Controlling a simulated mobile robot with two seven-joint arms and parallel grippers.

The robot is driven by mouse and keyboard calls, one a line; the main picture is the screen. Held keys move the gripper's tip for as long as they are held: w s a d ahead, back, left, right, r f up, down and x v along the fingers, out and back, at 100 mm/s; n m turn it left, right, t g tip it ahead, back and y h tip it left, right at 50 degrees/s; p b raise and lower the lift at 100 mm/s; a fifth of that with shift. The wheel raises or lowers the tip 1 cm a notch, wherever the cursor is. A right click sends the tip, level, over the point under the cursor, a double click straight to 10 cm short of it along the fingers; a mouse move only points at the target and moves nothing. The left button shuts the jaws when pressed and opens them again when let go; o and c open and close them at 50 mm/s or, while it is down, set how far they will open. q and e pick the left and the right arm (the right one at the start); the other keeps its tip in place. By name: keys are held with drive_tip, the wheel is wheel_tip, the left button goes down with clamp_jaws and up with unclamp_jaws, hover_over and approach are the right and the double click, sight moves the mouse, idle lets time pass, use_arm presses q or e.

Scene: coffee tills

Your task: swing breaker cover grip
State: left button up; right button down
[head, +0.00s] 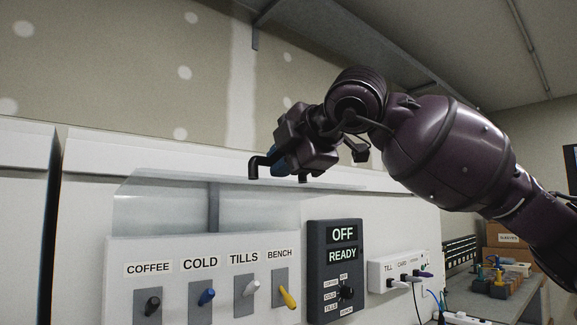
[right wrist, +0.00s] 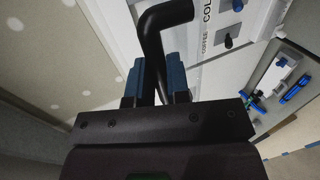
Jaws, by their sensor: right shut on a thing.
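The breaker cover (head: 160,212) is a clear sheet above the breaker panel, its upper edge standing out over the switches. Its grip is a black bent bar (head: 254,166) at that edge; the bar (right wrist: 154,45) also shows in the right wrist view, running between the blue fingers. My right gripper (head: 278,158) is shut on the grip, and its fingers (right wrist: 157,85) show on both sides of the bar. The gripper body hides the middle of the grip. My left gripper is not in view.
The breaker panel (head: 220,254) below has switches labelled coffee, cold, tills and bench. A dark box (head: 333,256) reading OFF and READY is beside it, with a socket strip (head: 381,268) farther right. A bench (head: 470,290) with tools stands at the right.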

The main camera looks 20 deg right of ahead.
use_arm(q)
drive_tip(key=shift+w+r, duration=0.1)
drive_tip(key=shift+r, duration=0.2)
use_arm(e)
drive_tip(key=shift+w+a+r, duration=0.1)
drive_tip(key=shift+w+r, duration=0.1)
drive_tip(key=shift+r, duration=0.15)
drive_tip(key=shift+r, duration=0.1)
drive_tip(key=shift+w+a+r+p, duration=0.15)
drive_tip(key=shift+w+r+p, duration=0.2)
drive_tip(key=shift+r, duration=0.25)
drive_tip(key=shift+w+a+r+p, duration=0.25)
drive_tip(key=shift+w+r+p, duration=0.2)
drive_tip(key=shift+w+r, duration=0.3)
drive_tip(key=shift+w+a+r+p, duration=0.2)
drive_tip(key=shift+w+r+p, duration=0.15)
drive_tip(key=shift+r, duration=0.2)
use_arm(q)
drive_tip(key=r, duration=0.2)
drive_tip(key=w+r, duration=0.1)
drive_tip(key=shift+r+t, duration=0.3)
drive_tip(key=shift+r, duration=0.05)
use_arm(e)
drive_tip(key=shift+w+r, duration=0.1)
drive_tip(key=shift+w, duration=0.25)
drive_tip(key=shift+a+r, duration=0.1)
